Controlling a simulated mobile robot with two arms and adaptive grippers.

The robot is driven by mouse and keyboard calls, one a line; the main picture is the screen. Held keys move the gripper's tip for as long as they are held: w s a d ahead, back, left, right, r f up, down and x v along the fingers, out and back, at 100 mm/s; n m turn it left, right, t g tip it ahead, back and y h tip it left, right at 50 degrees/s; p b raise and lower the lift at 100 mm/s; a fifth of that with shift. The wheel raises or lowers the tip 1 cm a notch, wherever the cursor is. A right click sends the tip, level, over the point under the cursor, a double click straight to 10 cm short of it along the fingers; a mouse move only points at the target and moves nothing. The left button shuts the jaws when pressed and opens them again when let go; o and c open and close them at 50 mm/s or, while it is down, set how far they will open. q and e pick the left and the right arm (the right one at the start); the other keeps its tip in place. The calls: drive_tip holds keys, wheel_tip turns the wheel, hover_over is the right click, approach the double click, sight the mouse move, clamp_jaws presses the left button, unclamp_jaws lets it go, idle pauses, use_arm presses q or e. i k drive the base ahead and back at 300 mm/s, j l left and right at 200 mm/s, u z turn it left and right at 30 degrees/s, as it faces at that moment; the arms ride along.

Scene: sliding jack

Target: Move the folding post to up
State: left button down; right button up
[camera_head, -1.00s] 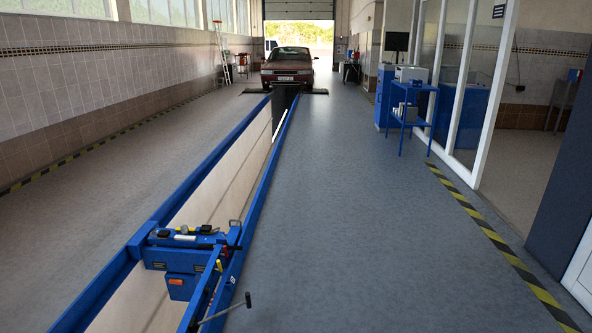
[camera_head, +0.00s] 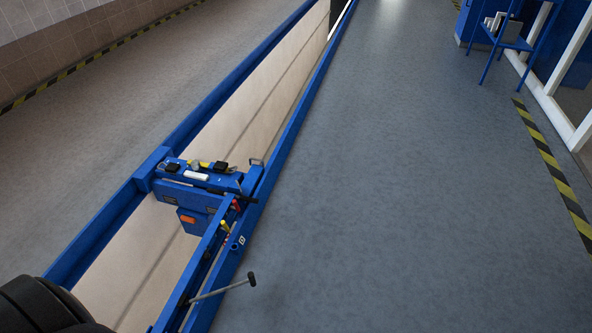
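The blue sliding jack (camera_head: 190,195) spans the pit between two blue rails in the head view. Small tools and parts lie on its top, with a white block (camera_head: 196,176) among them. A grey rod with a black knob (camera_head: 250,279) sticks out to the right over the near rail, tilted slightly up. Small red and yellow handles (camera_head: 226,227) stand by the right rail. I cannot tell for sure which part is the folding post. Neither gripper shows.
The left rail (camera_head: 230,70) and right rail (camera_head: 300,125) border the open pit with pale walls. The grey floor (camera_head: 400,200) to the right is clear. A blue cart (camera_head: 508,40) and a yellow-black floor stripe (camera_head: 550,160) lie farther right.

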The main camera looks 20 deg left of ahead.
sight(176, 302)
drive_tip(key=i, duration=0.55)
drive_tip(key=i+l+u, duration=0.1)
drive_tip(key=i, duration=0.45)
drive_tip(key=i+l+u, duration=0.1)
drive_tip(key=i, duration=0.45)
drive_tip(key=i+u, duration=0.25)
drive_tip(key=u, duration=0.25)
drive_tip(key=i+u, duration=0.3)
drive_tip(key=u, duration=0.2)
drive_tip(key=i+l+u, duration=0.15)
drive_tip(key=u, duration=0.35)
drive_tip(key=i+l+u, duration=0.25)
drive_tip(key=u, duration=0.2)
drive_tip(key=i+l+u, duration=0.25)
drive_tip(key=i+u, duration=0.3)
drive_tip(key=k+l, duration=0.05)
drive_tip(key=k, duration=0.05)
